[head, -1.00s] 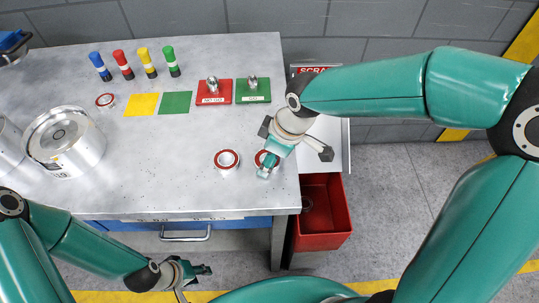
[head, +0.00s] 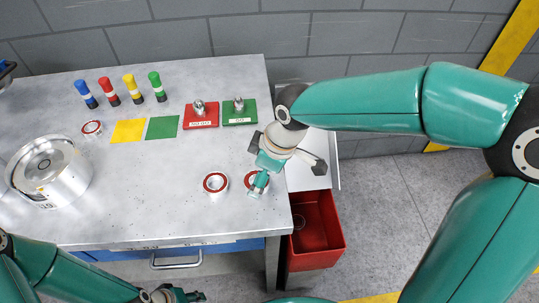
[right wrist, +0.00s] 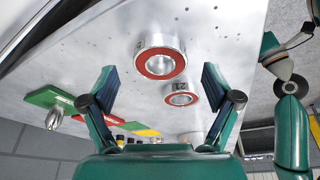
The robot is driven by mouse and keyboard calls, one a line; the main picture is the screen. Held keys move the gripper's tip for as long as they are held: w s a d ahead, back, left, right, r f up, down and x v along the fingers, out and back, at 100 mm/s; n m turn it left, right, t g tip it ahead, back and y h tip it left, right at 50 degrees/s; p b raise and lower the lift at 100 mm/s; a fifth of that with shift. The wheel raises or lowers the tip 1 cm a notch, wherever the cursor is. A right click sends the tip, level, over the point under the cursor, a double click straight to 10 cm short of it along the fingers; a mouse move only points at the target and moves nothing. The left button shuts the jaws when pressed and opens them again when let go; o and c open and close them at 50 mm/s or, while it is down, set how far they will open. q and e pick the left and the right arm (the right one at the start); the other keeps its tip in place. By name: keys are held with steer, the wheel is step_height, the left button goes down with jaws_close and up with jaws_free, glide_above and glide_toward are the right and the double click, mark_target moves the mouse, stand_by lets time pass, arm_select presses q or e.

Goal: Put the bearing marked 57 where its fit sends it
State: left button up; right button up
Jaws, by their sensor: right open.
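Three red-faced steel bearings lie on the grey bench: one at the front (head: 215,182), one right of it (head: 249,180) partly hidden by my right gripper, and one at the back left (head: 92,128). My right gripper (head: 261,178) is over the right-hand bearing, its fingers apart and empty. In the right wrist view, a near bearing (right wrist: 160,63) lies beyond and between the open fingertips (right wrist: 158,82); a second bearing (right wrist: 181,97) is farther off. The second has a small side marking I cannot read surely. My left gripper (head: 180,296) is low, cut by the bottom edge.
A red NOT GO gauge block (head: 202,124) and a green GO block (head: 239,119) stand at the back. Yellow (head: 128,131) and green (head: 162,127) mats lie beside them. A metal housing (head: 62,180) stands left. A red bin (head: 318,255) is below the right edge.

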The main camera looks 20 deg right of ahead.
steer(key=v, duration=1)
steer(key=shift+s+f, duration=0.1)
steer(key=shift+f, duration=0.05)
